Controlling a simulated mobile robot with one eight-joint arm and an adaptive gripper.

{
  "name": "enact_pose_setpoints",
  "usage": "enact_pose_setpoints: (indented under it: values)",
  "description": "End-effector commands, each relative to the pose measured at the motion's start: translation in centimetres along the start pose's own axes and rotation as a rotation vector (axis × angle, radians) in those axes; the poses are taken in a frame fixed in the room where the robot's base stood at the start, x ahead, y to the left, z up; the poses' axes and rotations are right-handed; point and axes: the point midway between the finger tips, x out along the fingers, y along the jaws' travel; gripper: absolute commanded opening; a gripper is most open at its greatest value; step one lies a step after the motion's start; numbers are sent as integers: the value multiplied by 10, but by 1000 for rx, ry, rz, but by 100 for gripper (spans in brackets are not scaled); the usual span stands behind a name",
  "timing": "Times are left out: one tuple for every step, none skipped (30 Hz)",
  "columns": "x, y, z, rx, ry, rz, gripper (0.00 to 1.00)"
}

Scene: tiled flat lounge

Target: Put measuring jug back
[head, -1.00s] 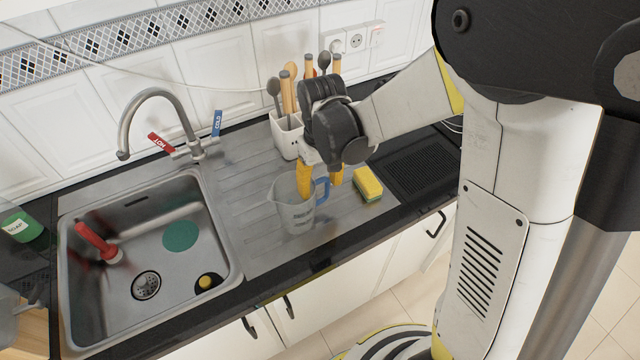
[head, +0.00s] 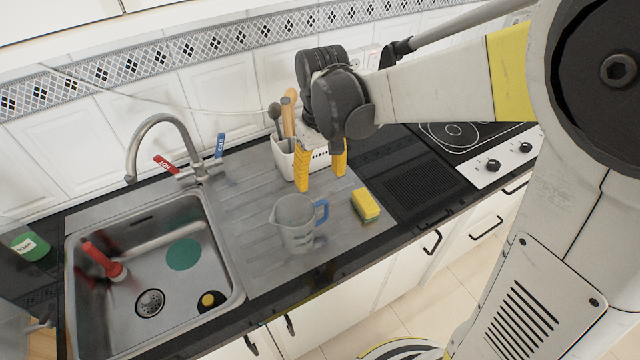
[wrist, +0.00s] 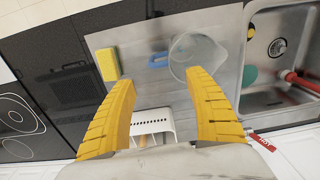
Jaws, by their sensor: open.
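The measuring jug (head: 296,228) is clear grey with a blue handle on its right. It stands upright on the ribbed steel drainer (head: 243,255), right of the sink. In the wrist view the jug (wrist: 198,55) shows beyond the fingertips, its blue handle beside it. My gripper (head: 320,182) has yellow fingers, open and empty, above and slightly behind the jug, apart from it. In the wrist view my gripper (wrist: 158,90) has its fingers wide apart with nothing between them at the tips.
A yellow-green sponge (head: 366,205) lies right of the jug. A white utensil holder (head: 285,158) stands behind, partly hidden by my gripper. The sink (head: 238,297) with its tap (head: 165,120) is at left. A hob (head: 462,138) is at far right.

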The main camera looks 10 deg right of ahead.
Motion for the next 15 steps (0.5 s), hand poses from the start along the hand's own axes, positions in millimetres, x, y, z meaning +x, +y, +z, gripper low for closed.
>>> enact_pose_setpoints:
  values:
    - [-5, 0, 0, 1, 1, 0, 63]
    - [-8, 0, 1, 2, 4, 1, 63]
    - [-12, 1, 4, 6, 12, 2, 63]
    - [-15, 2, 6, 11, 22, 3, 63]
    - [-19, 3, 10, 18, 36, 6, 63]
    - [-26, 5, 16, 29, 59, 9, 63]
    - [-31, 7, 22, 40, 82, 13, 63]
    - [-37, 9, 28, 52, 108, 17, 63]
    - [-45, 12, 38, 69, 146, 23, 63]
    - [-51, 14, 45, 83, 178, 28, 63]
    - [-57, 16, 54, 99, 210, 34, 63]
    - [-63, 18, 64, 119, 254, 41, 63]
    - [-68, 20, 72, 132, 287, 46, 63]
    - [-71, 21, 80, 147, 320, 51, 63]
    - [-75, 23, 90, 166, 363, 58, 63]
